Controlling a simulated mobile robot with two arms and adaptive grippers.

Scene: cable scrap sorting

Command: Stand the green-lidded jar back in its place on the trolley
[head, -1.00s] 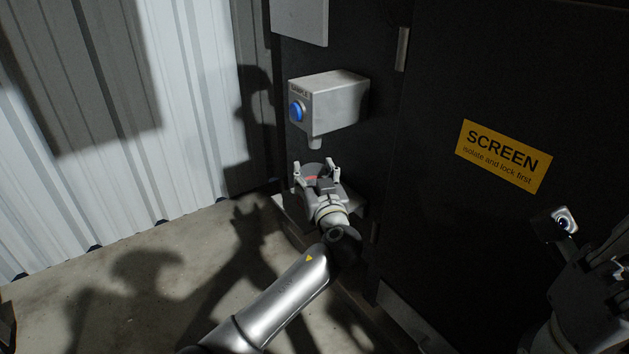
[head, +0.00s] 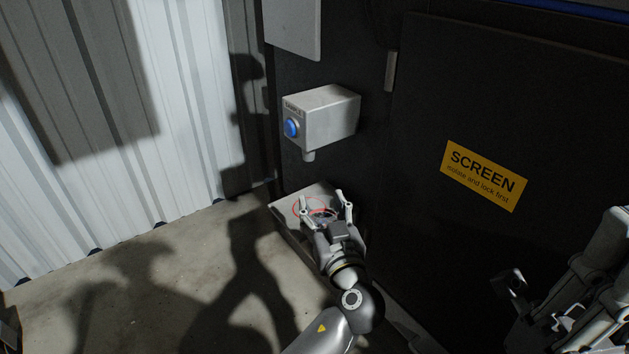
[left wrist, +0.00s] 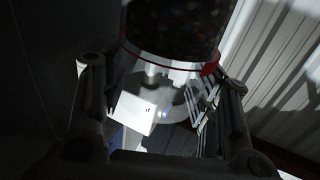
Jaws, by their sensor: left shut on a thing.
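My left gripper (head: 325,202) is low over a small ledge (head: 285,198) under the grey sampler box. Its fingers are spread around a clear jar, which the left wrist view shows between them. This jar (left wrist: 175,28) has a red band and holds dark granules with coloured flecks. In the head view the jar is hard to make out; only red curved lines show by the fingers. No green lid and no trolley are in view. My right gripper (head: 535,300) is at the lower right, in shadow; its opening is unclear.
The sampler box (head: 328,118) has a blue button (head: 291,127) and a short spout (head: 308,155) above the ledge. A dark cabinet with a yellow SCREEN sign (head: 484,176) stands to the right. A corrugated wall (head: 120,110) is at left, with bare floor (head: 130,285) before it.

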